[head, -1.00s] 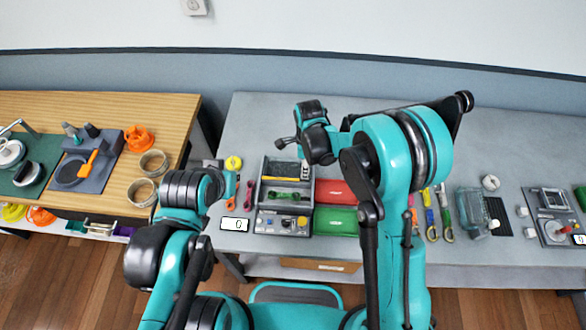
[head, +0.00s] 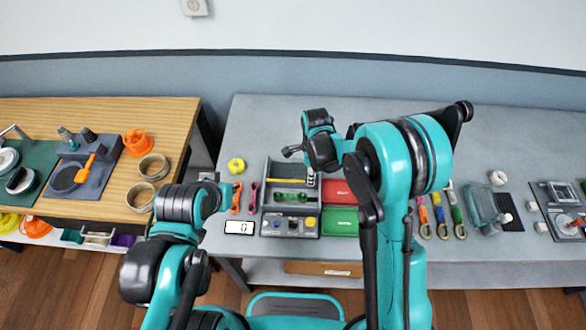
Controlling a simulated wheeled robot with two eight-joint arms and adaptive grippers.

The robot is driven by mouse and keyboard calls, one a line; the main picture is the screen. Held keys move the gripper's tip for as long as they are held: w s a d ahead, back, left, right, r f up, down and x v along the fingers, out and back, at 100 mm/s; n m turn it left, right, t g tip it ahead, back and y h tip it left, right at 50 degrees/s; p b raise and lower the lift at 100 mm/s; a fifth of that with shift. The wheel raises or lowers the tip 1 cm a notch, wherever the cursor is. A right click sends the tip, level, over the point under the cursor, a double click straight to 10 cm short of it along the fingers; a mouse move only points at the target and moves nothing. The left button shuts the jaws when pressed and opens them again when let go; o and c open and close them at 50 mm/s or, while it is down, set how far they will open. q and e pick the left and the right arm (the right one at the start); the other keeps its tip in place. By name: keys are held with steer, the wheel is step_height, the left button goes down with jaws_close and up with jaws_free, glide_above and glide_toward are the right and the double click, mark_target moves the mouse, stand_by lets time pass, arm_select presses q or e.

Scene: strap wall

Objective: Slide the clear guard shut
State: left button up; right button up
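A grey open case (head: 290,180) with a knobbed control panel (head: 290,223) stands on the grey table at the centre. Green goggles lie inside it. A see-through bluish box-shaped cover (head: 482,208) stands farther right; I cannot tell whether it is the clear guard. My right gripper (head: 291,151) hangs over the back of the grey case, apart from the see-through cover. My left gripper (head: 211,178) is at the left edge of the grey table, left of the case. Both grippers are small and partly hidden by my arms, so their fingers are unclear.
Red (head: 334,191) and green (head: 341,221) boxes sit right of the case. Several coloured-handled tools (head: 441,215), a white roll (head: 497,178) and a grey device (head: 559,206) lie farther right. A yellow roll (head: 236,165) is at left. A wooden table (head: 95,110) stands left, across a gap.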

steer(key=shift+s+f, duration=0.15)
steer(key=shift+s, duration=0.05)
stand_by(0.3)
steer(key=shift+s+b, duration=0.3)
steer(key=shift+s, duration=0.75)
steer(key=shift+s+d+b, duration=0.1)
steer(key=shift+s+b, duration=0.5)
steer(key=shift+s, duration=2.8)
steer(key=o, duration=0.6)
steer(key=shift+c, duration=0.2)
